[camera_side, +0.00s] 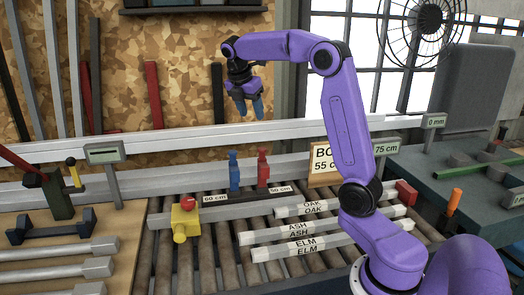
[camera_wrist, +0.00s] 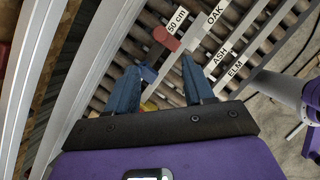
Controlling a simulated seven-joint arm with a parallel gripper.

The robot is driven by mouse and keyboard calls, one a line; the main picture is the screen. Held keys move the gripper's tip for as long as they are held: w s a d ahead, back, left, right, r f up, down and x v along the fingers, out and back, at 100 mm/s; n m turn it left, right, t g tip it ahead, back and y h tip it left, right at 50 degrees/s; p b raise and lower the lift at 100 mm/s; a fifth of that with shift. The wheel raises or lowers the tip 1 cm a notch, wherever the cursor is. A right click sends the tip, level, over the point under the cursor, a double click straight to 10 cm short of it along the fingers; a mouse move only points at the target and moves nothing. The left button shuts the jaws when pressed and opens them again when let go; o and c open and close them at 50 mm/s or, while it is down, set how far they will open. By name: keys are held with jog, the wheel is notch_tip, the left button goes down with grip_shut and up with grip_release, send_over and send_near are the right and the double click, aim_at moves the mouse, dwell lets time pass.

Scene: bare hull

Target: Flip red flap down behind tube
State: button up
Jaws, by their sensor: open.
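The red flap (camera_side: 263,170) stands upright on the dark rail by the "50 cm" label; it also shows in the wrist view (camera_wrist: 166,38). A similar blue flap (camera_side: 234,174) stands upright to its left by "60 cm", and its top shows between my fingers in the wrist view (camera_wrist: 148,74). Pale bars labelled OAK (camera_side: 290,211), ASH (camera_side: 262,236) and ELM (camera_side: 275,252) lie on the rollers in front of the rail; I cannot tell which is the tube. My gripper (camera_side: 250,112) is open and empty, pointing down, well above the flaps.
A yellow block with a red knob (camera_side: 186,222) stands at the left of the rollers (camera_side: 215,255). A long pale fence (camera_side: 150,148) runs behind. The air between my gripper and the flaps looks clear.

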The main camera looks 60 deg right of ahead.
aim_at(262, 148)
jog(key=x, duration=1.7)
jog(key=shift+a+f, duration=0.1)
grip_shut()
